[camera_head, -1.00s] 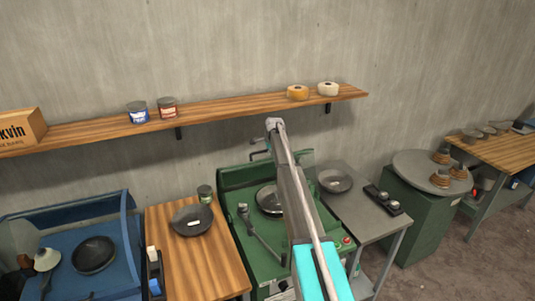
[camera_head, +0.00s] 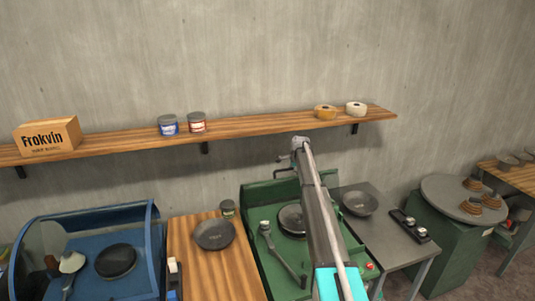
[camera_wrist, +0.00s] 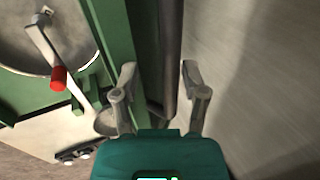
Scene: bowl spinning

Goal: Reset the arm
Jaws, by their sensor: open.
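My arm reaches up and away over the green spinning machine (camera_head: 256,200) in the head view, and hides part of it. My gripper (camera_wrist: 160,80) shows in the wrist view with its two fingers wide apart and nothing between them. Its fingertips are not clear in the head view. A dark round bowl or disc (camera_head: 292,219) sits in the green machine, partly behind my arm. In the wrist view a lever with a red knob (camera_wrist: 58,78) lies to the left of my fingers, beside a round grey plate (camera_wrist: 50,35).
A wooden shelf (camera_head: 120,142) on the wall holds a box (camera_head: 48,137), cans and tape rolls. A wooden table (camera_head: 190,265) with a dark bowl (camera_head: 214,235) and a blue cabinet (camera_head: 85,215) stand left. A grey table (camera_head: 395,245) with another bowl (camera_head: 359,203) stands right.

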